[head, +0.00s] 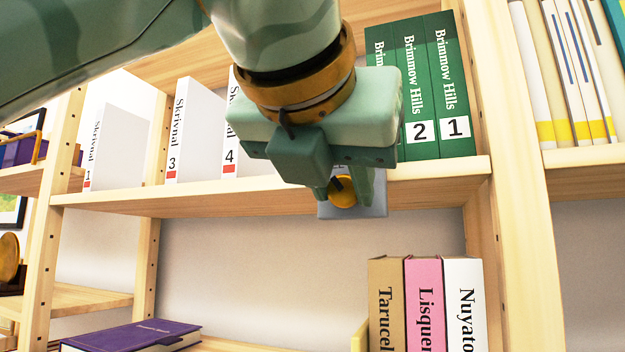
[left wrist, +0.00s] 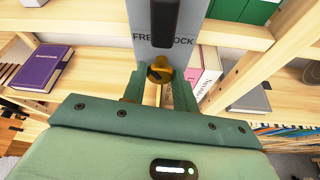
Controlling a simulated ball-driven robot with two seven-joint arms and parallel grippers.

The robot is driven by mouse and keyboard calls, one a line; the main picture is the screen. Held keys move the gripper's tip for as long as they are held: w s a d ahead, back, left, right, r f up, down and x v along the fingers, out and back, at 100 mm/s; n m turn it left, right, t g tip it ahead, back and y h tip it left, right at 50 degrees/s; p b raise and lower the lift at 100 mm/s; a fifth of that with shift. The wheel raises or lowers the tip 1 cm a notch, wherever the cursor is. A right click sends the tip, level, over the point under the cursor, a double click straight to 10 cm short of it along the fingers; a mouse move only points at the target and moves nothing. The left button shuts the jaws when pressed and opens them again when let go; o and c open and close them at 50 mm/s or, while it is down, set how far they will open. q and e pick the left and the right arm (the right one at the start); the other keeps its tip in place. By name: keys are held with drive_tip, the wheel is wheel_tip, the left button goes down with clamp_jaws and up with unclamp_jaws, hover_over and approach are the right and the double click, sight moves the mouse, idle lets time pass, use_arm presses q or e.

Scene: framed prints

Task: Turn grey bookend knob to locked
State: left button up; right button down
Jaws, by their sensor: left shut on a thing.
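The grey bookend (head: 377,205) shows below my left gripper at the front edge of the shelf, mostly hidden in the head view. The left wrist view shows its grey face (left wrist: 190,50), with "FREE" on the left and partly covered "LOCK" lettering on the right. Its brass knob (head: 342,193) is between the fingertips of my left gripper (head: 350,188). The left wrist view also shows the knob (left wrist: 160,72) between the green fingers, which are shut on it. A dark mark shows on the knob; I cannot tell its exact setting. My right gripper is out of view.
Green "Brimmow Hills" books (head: 440,85) stand behind my left gripper on the shelf (head: 230,195). White "Skrivnal" volumes (head: 200,130) stand to the left. Below are upright books (head: 425,300) and a lying purple book (head: 130,337). A wooden post (head: 525,180) is at the right.

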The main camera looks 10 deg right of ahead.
use_arm(q)
drive_tip(key=m+t+y, duration=0.1)
drive_tip(key=m, duration=0.2)
drive_tip(key=shift+s+d+y, duration=0.1)
drive_tip(key=shift+y, duration=0.3)
drive_tip(key=m+t, duration=0.1)
drive_tip(key=m, duration=0.1)
drive_tip(key=shift+d+f+m+t+y+b, duration=0.1)
drive_tip(key=shift+f+m+t+y+b, duration=0.05)
drive_tip(key=shift+m+t+y+b, duration=0.2)
drive_tip(key=m+t+b, duration=0.1)
drive_tip(key=m, duration=0.1)
drive_tip(key=shift+f+m+t+y, duration=0.15)
drive_tip(key=shift+m+t+y, duration=0.1)
drive_tip(key=shift+m+y, duration=0.1)
drive_tip(key=shift+m+t+b, duration=0.8)
drive_tip(key=shift+m+b, duration=0.45)
drive_tip(key=shift+m, duration=0.55)
drive_tip(key=o, duration=0.9)
drive_tip(key=shift+o, duration=0.2)
drive_tip(key=shift+s, duration=0.1)
